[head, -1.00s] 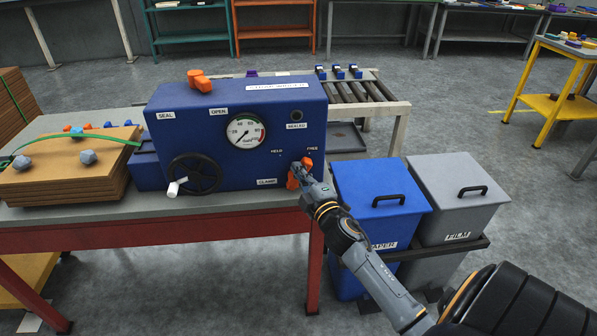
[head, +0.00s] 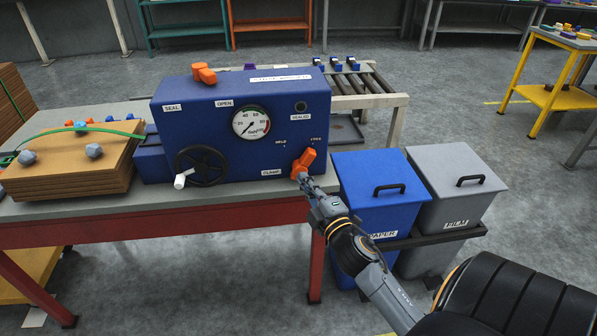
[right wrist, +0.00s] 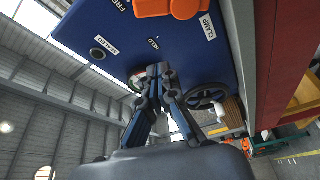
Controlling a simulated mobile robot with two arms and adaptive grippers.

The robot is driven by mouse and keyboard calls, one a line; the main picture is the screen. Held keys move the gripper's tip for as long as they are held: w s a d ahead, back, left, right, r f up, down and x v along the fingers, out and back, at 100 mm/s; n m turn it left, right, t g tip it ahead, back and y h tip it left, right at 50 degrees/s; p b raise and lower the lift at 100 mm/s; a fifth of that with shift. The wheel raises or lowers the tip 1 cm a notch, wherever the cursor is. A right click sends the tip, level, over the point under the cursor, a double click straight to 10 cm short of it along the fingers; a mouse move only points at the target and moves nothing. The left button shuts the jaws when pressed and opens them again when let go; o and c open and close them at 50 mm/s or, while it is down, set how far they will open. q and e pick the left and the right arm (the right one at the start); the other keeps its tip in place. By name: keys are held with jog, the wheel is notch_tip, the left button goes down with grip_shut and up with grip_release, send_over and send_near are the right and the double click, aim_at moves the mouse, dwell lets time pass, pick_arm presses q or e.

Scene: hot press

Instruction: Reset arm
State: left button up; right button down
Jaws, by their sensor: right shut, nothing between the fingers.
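The blue hot press (head: 240,160) stands on the workbench with an orange lever (head: 304,161) on its front right, tilted up and right toward the FREE label. My right gripper (head: 302,180) is shut and empty, just below the lever in the head view; whether it touches the lever is hard to tell. In the right wrist view the closed fingers (right wrist: 158,72) point at the press front, with the orange lever (right wrist: 165,7) above them. My left gripper is not in view.
A handwheel with a white handle (head: 182,178) and a gauge (head: 251,122) sit on the press. Blue (head: 378,200) and grey (head: 458,190) bins stand right of the bench, close to my right arm. A cardboard stack (head: 75,170) is at left.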

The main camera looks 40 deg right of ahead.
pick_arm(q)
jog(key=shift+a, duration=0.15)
pick_arm(e)
jog(key=shift+s+a, duration=0.1)
jog(key=shift+s, duration=0.35)
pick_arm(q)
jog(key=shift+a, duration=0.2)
